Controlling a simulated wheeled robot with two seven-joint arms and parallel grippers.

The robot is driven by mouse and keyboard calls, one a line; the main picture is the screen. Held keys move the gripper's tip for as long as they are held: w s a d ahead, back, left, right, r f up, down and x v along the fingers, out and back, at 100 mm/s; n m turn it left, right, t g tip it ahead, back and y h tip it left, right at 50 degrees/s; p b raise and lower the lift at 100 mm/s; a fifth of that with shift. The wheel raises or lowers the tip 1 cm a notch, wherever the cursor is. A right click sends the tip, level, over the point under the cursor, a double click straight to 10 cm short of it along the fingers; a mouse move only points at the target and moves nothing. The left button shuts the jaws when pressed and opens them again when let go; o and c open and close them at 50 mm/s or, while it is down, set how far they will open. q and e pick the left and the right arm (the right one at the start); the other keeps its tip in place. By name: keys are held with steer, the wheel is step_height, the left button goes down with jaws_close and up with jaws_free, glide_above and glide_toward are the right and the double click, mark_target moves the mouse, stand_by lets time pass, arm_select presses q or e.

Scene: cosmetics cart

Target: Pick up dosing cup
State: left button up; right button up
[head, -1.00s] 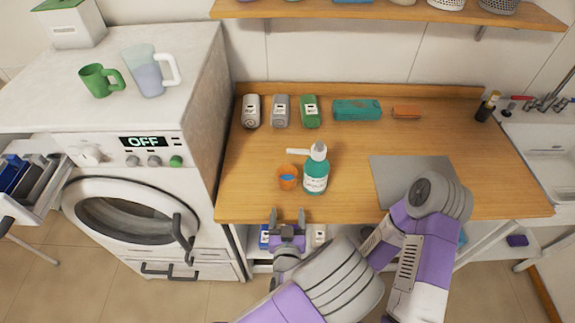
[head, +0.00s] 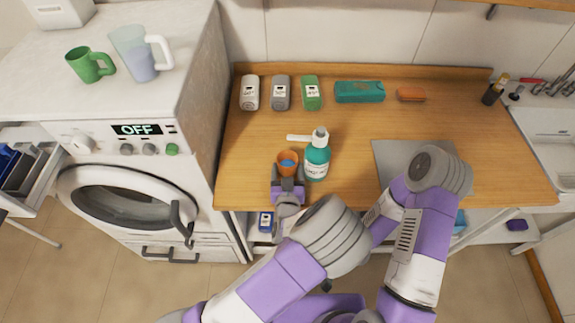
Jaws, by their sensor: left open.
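The dosing cup appears to be the small orange cup (head: 288,157) with blue inside, standing upright near the front edge of the wooden counter in the head view. My left gripper (head: 287,172) is open at the near side of the cup, its fingers reaching toward the cup's two sides. The fingers partly cover the cup's lower part, and I cannot tell whether they touch it. A teal pump bottle (head: 317,160) stands close on the right, its white nozzle pointing left behind the cup. My right gripper is not in view.
The wooden counter (head: 245,150) is clear left of the cup. Several small bottles, including a green one (head: 311,94), a teal box (head: 359,92) and an orange bar (head: 411,94) lie at the back. A grey mat (head: 390,155) lies right. A washing machine (head: 130,190) stands left.

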arm_select(q)
steer(key=c, duration=0.7)
steer(key=shift+r, duration=0.1)
